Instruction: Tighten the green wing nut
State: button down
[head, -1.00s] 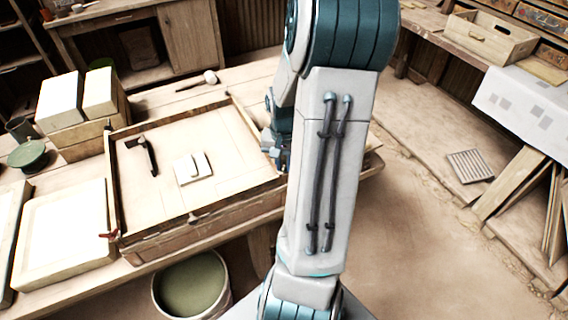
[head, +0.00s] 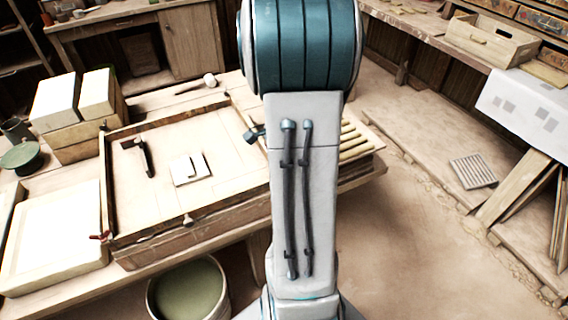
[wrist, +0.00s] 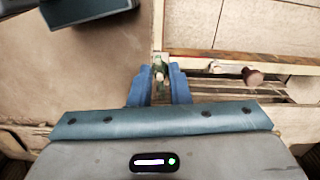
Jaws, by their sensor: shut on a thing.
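In the wrist view, my gripper (wrist: 159,86) has its two blue fingers close on either side of a small green wing nut (wrist: 158,65) with a pale bolt end in its middle. It is shut on the nut, at the corner of a wooden frame (wrist: 200,53). In the head view my arm hides the nut and the fingers. The wooden press frame (head: 150,244) lies on the bench left of my arm. A red wing nut (head: 101,237) sits at its near left corner.
A dark-handled tool (head: 148,158) and a pale tile (head: 190,171) lie inside the frame. A brown knob (wrist: 252,76) stands right of my fingers. Pale blocks (head: 75,97) stand at the left; a bucket (head: 188,290) is below the bench.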

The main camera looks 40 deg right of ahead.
jog(key=shift+m, duration=0.9)
jog(key=c, duration=1.4)
grip_release()
jog(key=shift+o, duration=0.2)
jog(key=shift+r, duration=0.1)
notch_tip(320, 180, up, 14)
jog(key=shift+f, duration=0.2)
jog(key=s+a+f+n+t, duration=0.1)
jog(key=s+a+n, duration=0.3)
jog(key=a+n, duration=0.6)
jog(key=s+a+f+n+t, duration=0.1)
jog(key=s+a+n, duration=0.3)
jog(key=a+n, duration=0.7)
jog(key=shift+a+t, duration=0.4)
jog(key=shift+a, duration=0.7)
